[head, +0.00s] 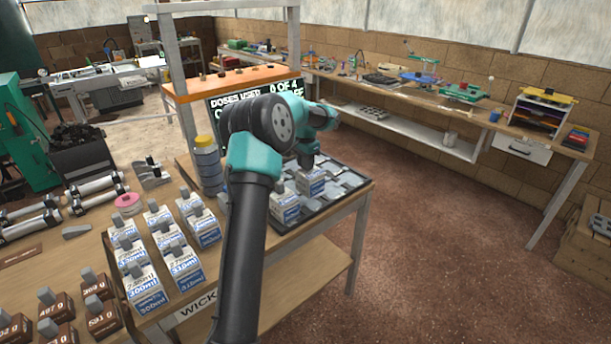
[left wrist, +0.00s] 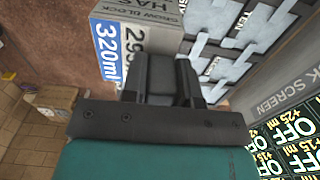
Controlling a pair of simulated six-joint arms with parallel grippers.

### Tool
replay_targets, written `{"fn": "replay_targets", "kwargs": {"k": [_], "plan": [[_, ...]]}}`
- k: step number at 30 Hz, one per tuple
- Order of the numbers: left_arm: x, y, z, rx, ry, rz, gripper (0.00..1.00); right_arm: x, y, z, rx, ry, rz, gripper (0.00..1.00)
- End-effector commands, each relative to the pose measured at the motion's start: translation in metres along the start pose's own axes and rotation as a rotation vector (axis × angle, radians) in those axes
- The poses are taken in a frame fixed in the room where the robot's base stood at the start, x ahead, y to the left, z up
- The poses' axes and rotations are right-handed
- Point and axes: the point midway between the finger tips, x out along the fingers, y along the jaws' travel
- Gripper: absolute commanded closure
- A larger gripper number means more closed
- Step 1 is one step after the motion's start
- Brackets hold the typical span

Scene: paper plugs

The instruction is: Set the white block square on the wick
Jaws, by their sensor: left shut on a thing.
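My left gripper (head: 307,160) is shut on the grey knob on top of a white block (head: 312,184) with blue print. The block is at the dark tray (head: 268,226) with pale grey pads; I cannot tell whether it touches the tray. In the left wrist view a grey-topped block (left wrist: 140,14) marked 320 ml shows behind the gripper fingers (left wrist: 168,82). Another white block (head: 285,209) stands in the tray, nearer and to the left. A "WICK" label (head: 197,304) is on the table front; I cannot tell which surface it names. My right gripper is not in view.
Several white blocks (head: 144,287) stand on the left of the table. Brown blocks (head: 60,333) stand at front left. A yellow-capped bottle (head: 207,165) and a screen (head: 245,104) stand behind the tray. Bare pads (head: 345,180) lie to the right of the held block.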

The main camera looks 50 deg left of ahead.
Motion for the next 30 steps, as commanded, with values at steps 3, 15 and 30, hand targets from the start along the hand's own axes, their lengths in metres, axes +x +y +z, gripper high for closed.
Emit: {"fn": "replay_targets", "kwargs": {"k": [3, 15, 30], "plan": [[0.007, 0.0, 0.0, 0.0, 0.0, 0.0, 1.0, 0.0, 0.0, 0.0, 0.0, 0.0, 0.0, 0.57], [0.049, 0.0, 0.0, 0.0, 0.001, 0.0, 1.0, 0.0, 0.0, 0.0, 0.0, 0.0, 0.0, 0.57], [0.052, 0.0, 0.0, 0.0, 0.0, 0.0, 0.6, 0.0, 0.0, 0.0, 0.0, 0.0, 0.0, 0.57]]}}
